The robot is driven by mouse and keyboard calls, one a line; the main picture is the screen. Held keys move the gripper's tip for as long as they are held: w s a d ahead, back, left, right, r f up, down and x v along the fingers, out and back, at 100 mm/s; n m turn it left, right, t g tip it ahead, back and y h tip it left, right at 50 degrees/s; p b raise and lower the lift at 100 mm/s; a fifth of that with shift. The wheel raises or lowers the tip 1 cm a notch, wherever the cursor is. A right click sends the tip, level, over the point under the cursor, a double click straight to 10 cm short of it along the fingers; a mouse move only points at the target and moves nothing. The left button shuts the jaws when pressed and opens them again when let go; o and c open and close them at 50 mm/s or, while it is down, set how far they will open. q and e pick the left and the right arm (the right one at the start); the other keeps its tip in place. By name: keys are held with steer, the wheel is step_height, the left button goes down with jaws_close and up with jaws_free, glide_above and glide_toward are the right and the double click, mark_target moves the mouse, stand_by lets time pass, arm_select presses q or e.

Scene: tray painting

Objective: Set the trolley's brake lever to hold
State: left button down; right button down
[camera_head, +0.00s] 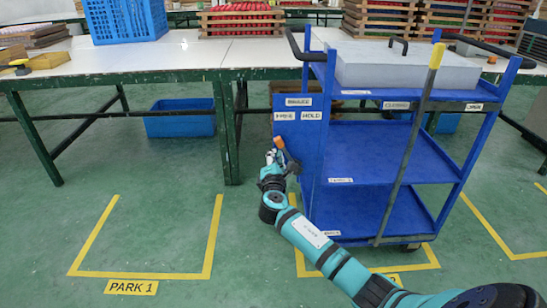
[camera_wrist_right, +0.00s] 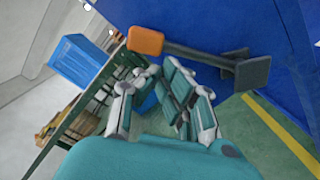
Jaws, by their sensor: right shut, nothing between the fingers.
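The brake lever (camera_head: 278,143) has an orange tip, which is below the FREE label, to the left. In the right wrist view the lever's orange knob (camera_wrist_right: 145,41) and dark bar run to a dark pivot (camera_wrist_right: 252,72). My right gripper (camera_head: 271,158) is shut and empty, just below the orange tip; contact cannot be told. My left gripper is not in view.
A grey pole with a yellow top (camera_head: 437,56) stands at the trolley's right front. A grey box (camera_head: 400,68) sits on its top shelf. A green-framed table (camera_head: 150,70) stands behind on the left. The PARK 1 bay (camera_head: 145,240) is empty.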

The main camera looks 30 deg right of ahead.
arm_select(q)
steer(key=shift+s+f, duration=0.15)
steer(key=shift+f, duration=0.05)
arm_select(e)
steer(key=shift+d+r, duration=0.1)
steer(key=shift+r, duration=0.1)
